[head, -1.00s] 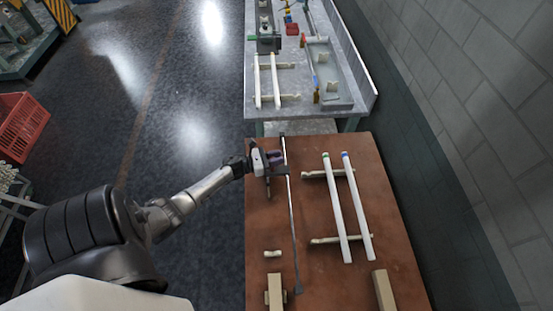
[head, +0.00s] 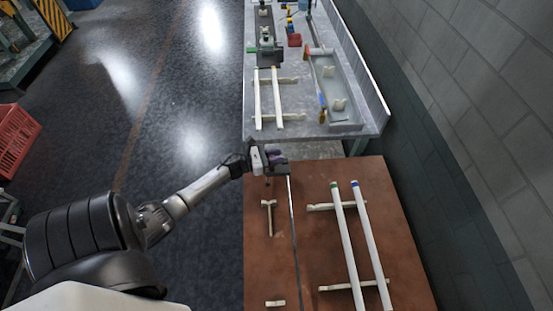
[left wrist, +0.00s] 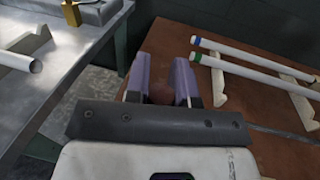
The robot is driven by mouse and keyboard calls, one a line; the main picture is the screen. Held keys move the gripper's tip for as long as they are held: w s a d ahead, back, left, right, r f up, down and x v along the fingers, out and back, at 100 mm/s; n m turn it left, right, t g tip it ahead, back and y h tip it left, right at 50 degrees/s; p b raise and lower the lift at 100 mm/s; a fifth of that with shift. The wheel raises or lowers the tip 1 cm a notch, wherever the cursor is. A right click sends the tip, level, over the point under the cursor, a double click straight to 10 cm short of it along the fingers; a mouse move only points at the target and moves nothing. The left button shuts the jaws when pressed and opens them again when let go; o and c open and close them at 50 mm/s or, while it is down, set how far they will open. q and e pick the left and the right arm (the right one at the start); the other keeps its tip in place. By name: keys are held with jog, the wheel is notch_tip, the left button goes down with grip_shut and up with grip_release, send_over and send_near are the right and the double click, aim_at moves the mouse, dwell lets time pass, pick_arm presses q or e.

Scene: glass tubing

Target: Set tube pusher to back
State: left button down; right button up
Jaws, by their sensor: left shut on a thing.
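The tube pusher (head: 293,235) is a long thin dark rod. In the head view it runs from my left gripper down past the lower edge of the picture, so its near end is out of view. My left gripper (head: 278,159) is shut on the pusher at its far end, by the far edge of the brown table (head: 310,250). In the left wrist view the gripper (left wrist: 160,88) shows two purple-grey fingers with a gap between them. The grip itself is hard to see there. My right gripper is not in view.
Two white tubes (head: 347,245) with green and blue ends lie on pale supports right of the pusher. Two small supports (head: 267,217) stand left of it. Beyond a narrow gap is a grey metal bench (head: 300,140) with tubes and fixtures. A wall runs along the right.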

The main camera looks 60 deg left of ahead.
pick_arm(q)
jog(key=c, duration=1)
grip_release()
jog(key=shift+o, duration=0.2)
jog(key=shift+s, duration=0.1)
jog(key=b+v, duration=0.2)
jog(key=v, duration=1.1)
jog(key=shift+s+b, duration=0.3)
jog(key=shift+b, duration=0.05)
jog(key=shift+a, duration=0.15)
